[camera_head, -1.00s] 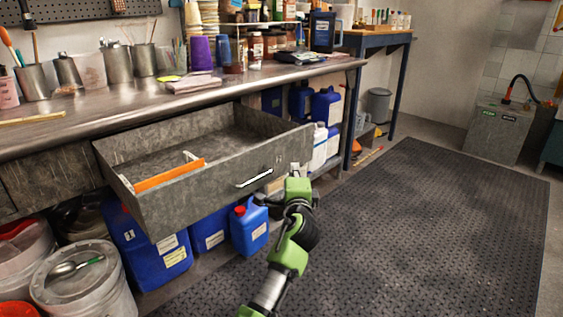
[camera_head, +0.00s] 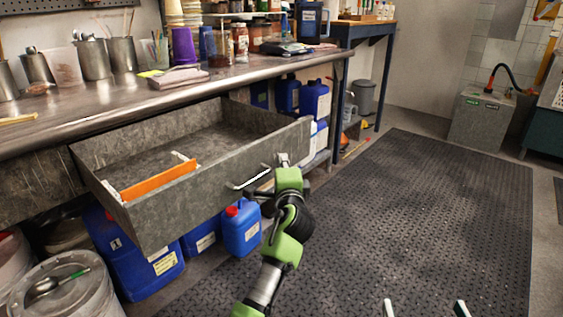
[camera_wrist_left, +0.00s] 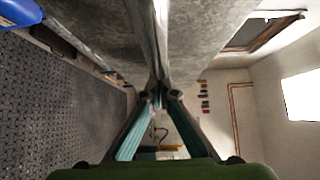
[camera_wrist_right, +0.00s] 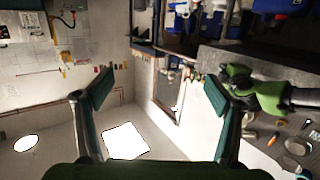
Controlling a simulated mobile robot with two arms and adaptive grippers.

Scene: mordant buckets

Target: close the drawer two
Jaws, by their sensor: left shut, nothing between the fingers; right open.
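The grey drawer (camera_head: 215,178) under the metal bench is pulled well out. Its front carries a pale bar handle (camera_head: 248,178), and an orange strip (camera_head: 158,180) with white ends lies inside. I cannot read a number on the drawer. My left gripper (camera_head: 283,159) is shut and empty, at the drawer front to the right of the handle; contact is unclear. In the left wrist view its closed fingers (camera_wrist_left: 158,98) are close to a grey surface. My right gripper (camera_head: 426,307) is open and empty over the floor mat; its spread fingers show in the right wrist view (camera_wrist_right: 154,100).
Blue jugs (camera_head: 241,228) and lidded pails (camera_head: 65,290) stand below the drawer. Cups, jars and tools crowd the bench top (camera_head: 130,105). The black floor mat (camera_head: 420,200) to the right is clear. A grey box (camera_head: 482,120) stands beyond it.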

